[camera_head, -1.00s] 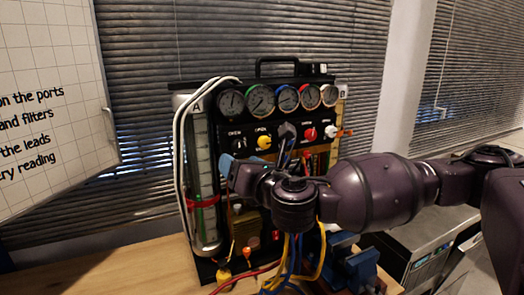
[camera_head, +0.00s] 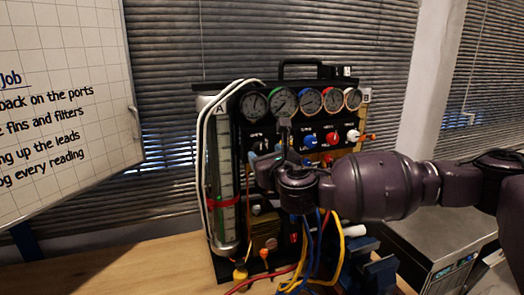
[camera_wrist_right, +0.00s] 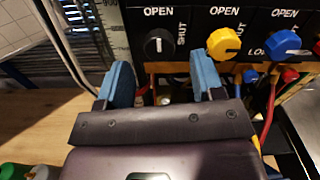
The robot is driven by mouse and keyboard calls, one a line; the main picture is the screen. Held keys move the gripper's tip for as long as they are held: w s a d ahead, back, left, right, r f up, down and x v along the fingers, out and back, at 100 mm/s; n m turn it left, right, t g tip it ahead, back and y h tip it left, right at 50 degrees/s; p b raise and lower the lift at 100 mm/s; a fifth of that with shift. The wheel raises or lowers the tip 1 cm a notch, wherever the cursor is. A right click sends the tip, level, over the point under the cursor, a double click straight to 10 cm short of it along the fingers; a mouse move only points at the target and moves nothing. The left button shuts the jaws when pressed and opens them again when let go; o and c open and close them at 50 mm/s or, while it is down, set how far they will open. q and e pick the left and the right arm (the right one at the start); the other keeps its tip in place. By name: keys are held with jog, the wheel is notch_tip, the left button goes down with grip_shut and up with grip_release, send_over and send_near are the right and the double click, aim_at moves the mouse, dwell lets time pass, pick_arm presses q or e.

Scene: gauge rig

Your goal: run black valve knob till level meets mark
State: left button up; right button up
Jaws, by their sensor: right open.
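The black valve knob (camera_wrist_right: 159,43) is in the wrist view, with a white line on its face and OPEN and SHUT labels. My right gripper (camera_wrist_right: 162,84) is open and empty, its blue fingers below the knob and to either side, not closed on it. In the head view the right gripper (camera_head: 273,158) is in front of the panel and largely hides the knob. The sight tube (camera_head: 224,165) stands at the panel's left with a red band (camera_head: 223,202) around it. Greenish liquid shows below the band; its exact top is unclear. My left gripper is not in view.
A yellow knob (camera_wrist_right: 223,43) and blue knob (camera_wrist_right: 286,44) are close right of the black one. Several gauges (camera_head: 284,101) line the panel top. Coloured leads (camera_head: 310,250) hang below my right wrist. A whiteboard (camera_head: 65,100) is at left.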

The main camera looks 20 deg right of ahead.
aim_at(261, 150)
jog(key=shift+w, duration=1.7)
jog(key=c, duration=0.9)
